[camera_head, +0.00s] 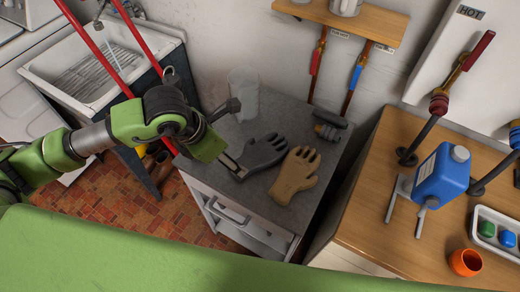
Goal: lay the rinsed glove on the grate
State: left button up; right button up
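A dark grey glove (264,152) and a tan glove (295,174) lie side by side, fingers pointing to the back right, on the grey cabinet top (225,133). My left gripper (237,171) is at the cuff of the dark glove; whether its fingers grip the cuff or only sit beside it is too small to tell. A ridged, grate-like surface (88,78) lies inside the white tub (155,45) at the upper left. Which glove is rinsed does not show. My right gripper is not in view.
Red bars (97,50) cross in front of the tub. A clear vessel (243,92) stands at the back of the cabinet top. On the wooden counter (375,215) at right are a blue jug (440,178), an orange cup (465,262) and a white tray (483,212).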

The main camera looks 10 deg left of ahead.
aim_at(258, 154)
pick_arm(q)
jog(key=x, duration=0.3)
jog(key=shift+r, duration=0.1)
jog(key=shift+p+x, duration=0.65)
jog(key=shift+x, duration=0.3)
jog(key=p+x, duration=0.1)
jog(key=x, duration=0.2)
jog(key=shift+w+f, duration=0.15)
jog(key=shift+f, duration=0.1)
jog(key=shift+w+f, duration=0.1)
jog(key=shift+f, duration=0.3)
jog(key=c, duration=1.3)
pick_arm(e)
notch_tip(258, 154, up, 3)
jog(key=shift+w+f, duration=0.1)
